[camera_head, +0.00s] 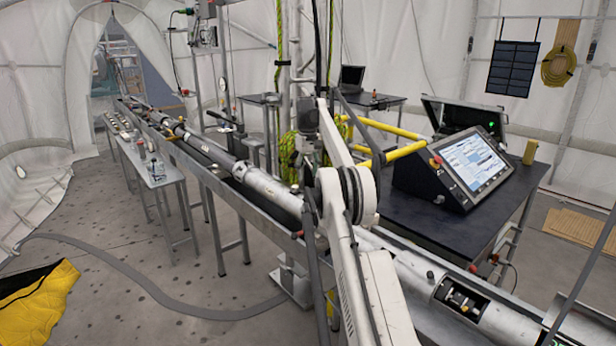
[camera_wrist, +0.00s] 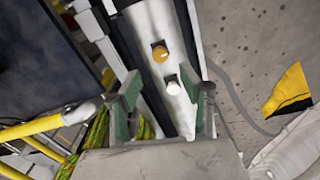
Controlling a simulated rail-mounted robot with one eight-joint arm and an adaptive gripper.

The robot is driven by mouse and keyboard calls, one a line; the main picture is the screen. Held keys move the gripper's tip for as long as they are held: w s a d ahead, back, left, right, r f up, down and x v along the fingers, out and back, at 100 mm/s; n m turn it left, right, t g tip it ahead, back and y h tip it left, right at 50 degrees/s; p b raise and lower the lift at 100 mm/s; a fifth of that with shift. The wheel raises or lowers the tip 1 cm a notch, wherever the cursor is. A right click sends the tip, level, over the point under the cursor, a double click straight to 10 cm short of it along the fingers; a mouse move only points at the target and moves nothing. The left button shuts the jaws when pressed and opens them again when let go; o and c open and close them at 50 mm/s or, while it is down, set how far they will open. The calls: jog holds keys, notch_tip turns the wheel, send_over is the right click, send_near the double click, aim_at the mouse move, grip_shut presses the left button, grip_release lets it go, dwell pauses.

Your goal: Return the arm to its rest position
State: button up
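My white arm (camera_head: 350,215) rises from the bottom middle of the head view, in front of a long metal tube on a rail. My gripper (camera_wrist: 163,98) shows in the wrist view with its two green fingers spread apart and nothing held between them. Beyond the fingers lies the grey tube (camera_wrist: 150,28) with an orange-yellow knob (camera_wrist: 160,52) and a white knob (camera_wrist: 173,86). Both knobs are seen between the fingers, and I cannot tell how far off they are. In the head view I cannot make out the gripper fingers.
A dark table (camera_head: 400,205) at right holds a console with a lit screen (camera_head: 472,162) and an open case. Yellow bars (camera_head: 385,128) stand close behind my arm. A narrow bench (camera_head: 160,172) stands at left. A yellow-black bag (camera_head: 35,300) and a grey hose lie on the floor.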

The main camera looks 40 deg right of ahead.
dwell(0.4)
jog(key=s+a+r+t, duration=0.1)
jog(key=a+r, duration=1)
jog(key=a, duration=0.3)
jog(key=s+a+r+n+t+h+b, duration=0.1)
jog(key=s+a+r, duration=0.2)
jog(key=s+a, duration=0.45)
jog(key=s+a+r+t+b, duration=0.1)
jog(key=s+a+r, duration=0.25)
jog(key=a, duration=0.65)
jog(key=s+a+f+t, duration=0.1)
jog(key=s+a+f, duration=0.2)
jog(key=s+a, duration=0.4)
jog(key=s+a+f+t, duration=0.15)
jog(key=s+a, duration=0.25)
jog(key=s, duration=0.5)
jog(key=s+a+f+t, duration=0.1)
jog(key=s+a+f, duration=0.2)
jog(key=s+f, duration=0.4)
jog(key=s+a+f+n+y+b, duration=0.1)
jog(key=s+a+f, duration=0.3)
jog(key=s+f, duration=0.3)
jog(key=shift+s+t+b, duration=0.3)
jog(key=shift+s+t, duration=0.05)
jog(key=shift+s, duration=0.5)
